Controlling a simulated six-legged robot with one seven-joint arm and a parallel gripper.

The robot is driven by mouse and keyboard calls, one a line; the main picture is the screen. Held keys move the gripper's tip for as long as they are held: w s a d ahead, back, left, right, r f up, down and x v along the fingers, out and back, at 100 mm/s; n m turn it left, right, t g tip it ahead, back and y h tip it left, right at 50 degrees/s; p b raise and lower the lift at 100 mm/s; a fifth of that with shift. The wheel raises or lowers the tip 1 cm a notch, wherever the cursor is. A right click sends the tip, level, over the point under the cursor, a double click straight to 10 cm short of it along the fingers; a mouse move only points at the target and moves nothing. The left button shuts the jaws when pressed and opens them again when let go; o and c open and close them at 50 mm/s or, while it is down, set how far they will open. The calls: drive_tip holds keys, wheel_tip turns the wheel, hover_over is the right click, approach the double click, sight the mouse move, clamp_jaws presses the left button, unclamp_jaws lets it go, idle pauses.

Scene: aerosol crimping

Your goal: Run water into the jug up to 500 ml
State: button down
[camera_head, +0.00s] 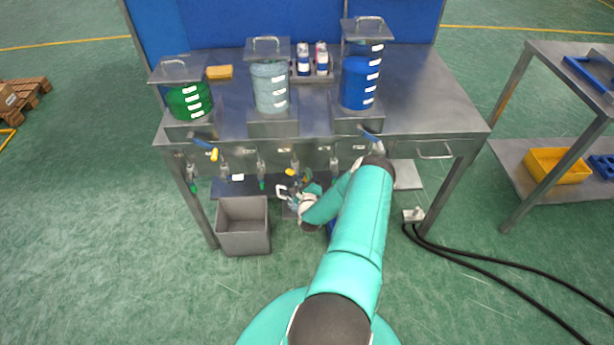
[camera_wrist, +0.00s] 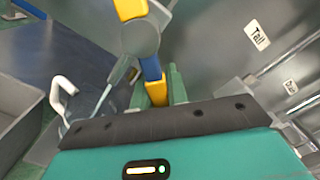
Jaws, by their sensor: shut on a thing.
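The jug (camera_wrist: 62,98), with a white handle, stands below the tap at the left of the wrist view. In the head view its pale rim and handle (camera_head: 282,190) show beside my arm's end. The tap (camera_wrist: 140,38) has a grey round body and a blue lever with a yellow end (camera_wrist: 151,70). A thin pale line, seemingly water, runs from its spout down toward the jug. My gripper (camera_wrist: 162,90) is shut on the lever's yellow end. The jug's water level and marks cannot be read. The clear tank (camera_head: 270,88) stands on the bench between the green and blue tanks.
The steel bench (camera_head: 430,100) carries a green tank (camera_head: 190,100), a blue tank (camera_head: 360,85) and small cans (camera_head: 303,65). A grey bin (camera_head: 243,228) stands below the bench, left of the jug. Black hoses (camera_head: 480,258) lie on the floor at right.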

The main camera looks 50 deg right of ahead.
idle(0.3)
drive_tip(key=c, duration=1.4)
unclamp_jaws()
drive_tip(key=v, duration=1.3)
drive_tip(key=shift+s+a, duration=0.3)
drive_tip(key=shift+r, duration=0.1)
